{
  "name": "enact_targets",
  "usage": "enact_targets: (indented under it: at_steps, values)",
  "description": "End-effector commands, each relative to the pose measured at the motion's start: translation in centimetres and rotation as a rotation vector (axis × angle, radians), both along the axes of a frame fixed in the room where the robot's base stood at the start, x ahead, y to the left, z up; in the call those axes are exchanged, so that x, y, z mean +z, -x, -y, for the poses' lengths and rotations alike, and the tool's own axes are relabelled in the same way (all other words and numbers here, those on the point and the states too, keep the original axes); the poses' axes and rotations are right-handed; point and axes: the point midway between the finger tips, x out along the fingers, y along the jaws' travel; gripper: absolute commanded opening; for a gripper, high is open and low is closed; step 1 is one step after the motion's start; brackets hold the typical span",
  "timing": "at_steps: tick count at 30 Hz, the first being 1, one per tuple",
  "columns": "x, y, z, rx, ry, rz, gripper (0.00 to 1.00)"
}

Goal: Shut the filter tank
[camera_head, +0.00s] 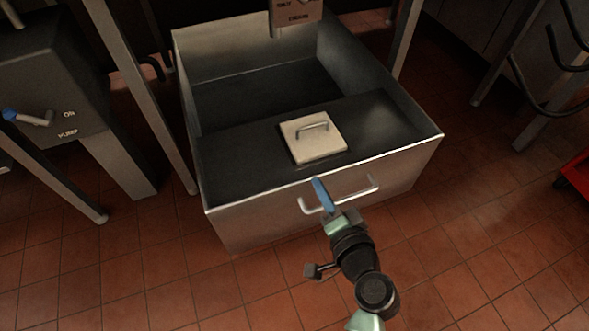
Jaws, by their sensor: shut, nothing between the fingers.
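The filter tank (245,212) is a large metal box on the tiled floor, standing out between metal legs. Its inside shows from above, with a dark, open rear part. A light square lid with a small handle (314,137) lies on the dark panel in its front part. A pale bar handle (366,187) is fixed to the tank's front wall. My gripper (318,183) is shut and empty, with its blue fingertips at the front wall by the handle. From this view I cannot tell whether they touch it.
A grey pump box (50,95) with a blue-tipped lever (28,117) stands at the left. Metal legs (140,90) flank the tank. A red object (575,180) sits at the right edge. The tiled floor in front is clear.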

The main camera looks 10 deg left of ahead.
Motion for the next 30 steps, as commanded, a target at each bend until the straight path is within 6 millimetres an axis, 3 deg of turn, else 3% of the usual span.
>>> enact_targets:
  at_steps: [1,6,12,17,30]
  values:
    - [-0.4,2.1,0.2,-0.009,-0.081,-0.075,0.0]
    - [-3.8,7.4,0.8,-0.049,-0.289,-0.22,0.0]
    - [-5.3,9.7,1.0,-0.079,-0.385,-0.273,0.0]
    - [-6.1,8.4,0.2,-0.077,-0.388,-0.271,0.0]
    - [-8.6,0.9,-4.1,-0.076,-0.386,-0.27,0.0]
